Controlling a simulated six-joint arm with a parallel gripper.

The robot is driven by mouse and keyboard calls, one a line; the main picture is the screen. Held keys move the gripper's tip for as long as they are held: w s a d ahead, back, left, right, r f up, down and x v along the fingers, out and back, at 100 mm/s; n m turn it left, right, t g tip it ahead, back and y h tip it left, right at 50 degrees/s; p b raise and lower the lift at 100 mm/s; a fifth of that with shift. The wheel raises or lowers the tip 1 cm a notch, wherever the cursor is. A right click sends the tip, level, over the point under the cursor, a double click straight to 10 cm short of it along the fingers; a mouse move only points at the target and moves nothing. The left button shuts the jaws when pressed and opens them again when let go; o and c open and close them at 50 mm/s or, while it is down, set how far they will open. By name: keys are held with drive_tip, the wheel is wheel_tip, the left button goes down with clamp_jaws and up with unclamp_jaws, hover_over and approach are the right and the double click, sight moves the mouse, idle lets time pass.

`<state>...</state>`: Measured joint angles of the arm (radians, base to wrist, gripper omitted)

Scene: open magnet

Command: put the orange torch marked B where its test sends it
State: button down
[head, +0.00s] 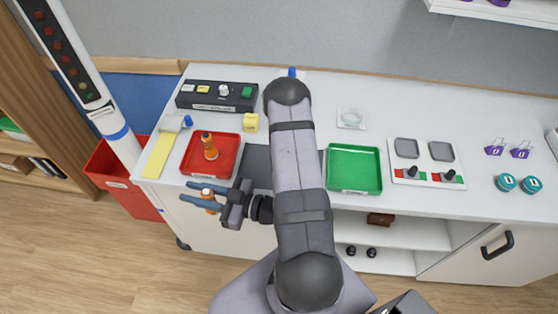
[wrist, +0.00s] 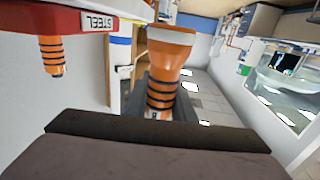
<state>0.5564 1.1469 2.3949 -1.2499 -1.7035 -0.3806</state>
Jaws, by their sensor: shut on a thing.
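My gripper (head: 203,196) is shut on an orange torch with black rings (wrist: 172,62), held in front of the red tray near the counter's front edge. In the head view most of this torch is hidden by the fingers. A small white mark shows low on it in the wrist view, but I cannot read a letter. The red tray bears a label reading STEEL (wrist: 98,22). A green tray (head: 354,188) stands empty right of my arm.
A yellow strip (head: 160,155) lies left of the red tray. A white switch box (head: 425,162) stands right of the green tray. A red bin (head: 125,180) is on the floor.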

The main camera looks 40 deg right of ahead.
drive_tip(key=w+a+r+b, duration=0.2)
drive_tip(key=w+a+r, duration=0.3)
drive_tip(key=w+r, duration=0.2)
drive_tip(key=w+d+r+m+t+h, duration=0.2)
drive_tip(key=w+d+r+m+h, duration=0.15)
drive_tip(key=d+h, duration=0.25)
drive_tip(key=w+d+r+m+t+h, duration=0.2)
drive_tip(key=w+d+m+h, duration=0.15)
drive_tip(key=d+h, duration=0.2)
drive_tip(key=s+d+f+m+g+h, duration=0.1)
drive_tip(key=s+d+m+g+h, duration=0.55)
drive_tip(key=d, duration=0.55)
drive_tip(key=s+d+f+m+g+h, duration=0.2)
drive_tip(key=s+d+m+g+h, duration=0.2)
drive_tip(key=s+d+m+h, duration=0.6)
wheel_tip(320, 180, down, 6)
drive_tip(key=w+d+n+y, duration=0.1)
drive_tip(key=n, duration=0.2)
drive_tip(key=shift+w+d+p, duration=0.25)
drive_tip(key=shift+p, duration=0.05)
drive_tip(key=shift+f+t, duration=0.1)
drive_tip(key=shift+t, duration=0.15)
drive_tip(key=shift+f+p, duration=0.3)
drive_tip(key=shift+f, duration=1.5)
